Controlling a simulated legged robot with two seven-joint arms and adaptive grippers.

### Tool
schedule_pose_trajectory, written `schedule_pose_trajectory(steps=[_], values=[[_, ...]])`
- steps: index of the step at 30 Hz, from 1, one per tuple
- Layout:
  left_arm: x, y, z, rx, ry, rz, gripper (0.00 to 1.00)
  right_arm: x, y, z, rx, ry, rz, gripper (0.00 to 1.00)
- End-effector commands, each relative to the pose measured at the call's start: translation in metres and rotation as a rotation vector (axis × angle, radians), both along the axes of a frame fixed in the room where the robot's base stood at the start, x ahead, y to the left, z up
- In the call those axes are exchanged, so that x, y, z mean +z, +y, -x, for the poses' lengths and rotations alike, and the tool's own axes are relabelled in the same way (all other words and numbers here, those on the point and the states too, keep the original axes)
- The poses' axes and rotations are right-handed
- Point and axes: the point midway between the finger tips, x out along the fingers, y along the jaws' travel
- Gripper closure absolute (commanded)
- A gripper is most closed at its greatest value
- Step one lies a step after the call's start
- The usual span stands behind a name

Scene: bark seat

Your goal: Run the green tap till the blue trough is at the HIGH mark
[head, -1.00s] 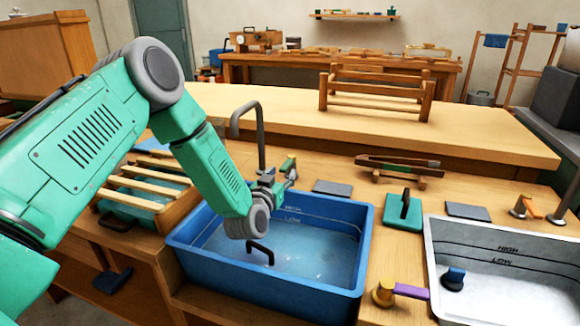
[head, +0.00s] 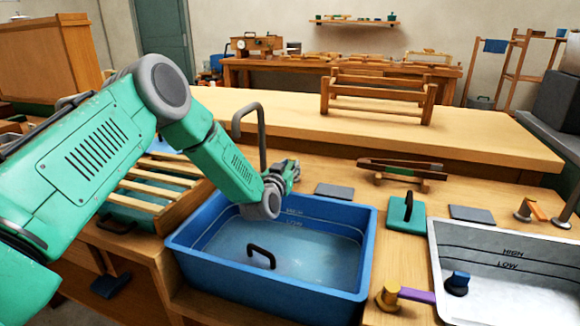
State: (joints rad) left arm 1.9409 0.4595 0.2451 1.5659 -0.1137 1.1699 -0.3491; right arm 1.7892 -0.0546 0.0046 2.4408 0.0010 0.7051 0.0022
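The blue trough (head: 277,285) is set into the bench, with HIGH and LOW lines on its back inner wall. A pale blue, water-like surface (head: 315,262) lies below the LOW line. A black handle (head: 262,255) stands up inside the trough. A grey curved spout (head: 248,110) rises behind the trough; no stream shows from it. My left gripper (head: 292,170) is over the trough's back edge, in front of where the green tap handle was. It hides the tap, and its fingers are too small and covered to read. My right gripper is not in view.
A white trough (head: 432,275) with its own HIGH and LOW marks stands at the right. A yellow and purple lever (head: 410,295) sits between the troughs. A green block with a handle (head: 405,212) and a slatted rack (head: 150,187) flank the blue trough.

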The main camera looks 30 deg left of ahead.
Motion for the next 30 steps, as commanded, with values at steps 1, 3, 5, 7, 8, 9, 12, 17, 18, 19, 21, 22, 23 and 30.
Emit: schedule_pose_trajectory(steps=[1, 3, 5, 7, 8, 9, 12, 17, 18, 19, 21, 22, 23, 30], values=[[0.0, 0.001, 0.0, 0.001, 0.001, 0.001, 1.0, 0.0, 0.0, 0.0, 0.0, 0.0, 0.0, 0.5], [-0.001, 0.001, 0.0, 0.003, 0.001, 0.001, 1.0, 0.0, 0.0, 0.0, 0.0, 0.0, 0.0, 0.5], [-0.001, 0.001, 0.0, 0.009, 0.001, 0.001, 1.0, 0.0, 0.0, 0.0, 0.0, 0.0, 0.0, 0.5], [-0.001, 0.0, 0.0, 0.02, 0.001, 0.001, 1.0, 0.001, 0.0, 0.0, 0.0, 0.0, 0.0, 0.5], [-0.001, 0.0, 0.0, 0.028, 0.001, 0.001, 1.0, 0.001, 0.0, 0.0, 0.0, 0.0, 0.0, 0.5], [-0.001, 0.0, -0.001, 0.04, 0.002, 0.001, 1.0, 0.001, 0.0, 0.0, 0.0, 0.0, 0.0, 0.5], [0.0, -0.002, -0.001, 0.085, 0.0, 0.0, 1.0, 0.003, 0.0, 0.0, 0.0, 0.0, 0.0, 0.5], [-0.001, -0.007, -0.003, 0.19, 0.001, -0.001, 1.0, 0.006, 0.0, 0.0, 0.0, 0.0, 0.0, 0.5], [0.0, -0.008, -0.003, 0.222, 0.0, -0.001, 1.0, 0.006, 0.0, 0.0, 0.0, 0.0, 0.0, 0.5], [0.0, -0.009, -0.004, 0.245, -0.001, -0.002, 1.0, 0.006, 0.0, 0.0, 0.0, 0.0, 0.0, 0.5], [0.0, -0.011, -0.005, 0.301, -0.001, 0.0, 1.0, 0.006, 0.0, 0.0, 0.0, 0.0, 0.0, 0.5], [-0.001, -0.011, -0.005, 0.326, -0.001, -0.001, 1.0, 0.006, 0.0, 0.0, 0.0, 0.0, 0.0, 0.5], [-0.001, -0.012, -0.006, 0.35, -0.002, -0.001, 1.0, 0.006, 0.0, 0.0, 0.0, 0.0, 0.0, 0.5], [-0.002, -0.016, -0.009, 0.52, -0.002, 0.0, 1.0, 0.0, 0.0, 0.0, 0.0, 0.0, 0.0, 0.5]])
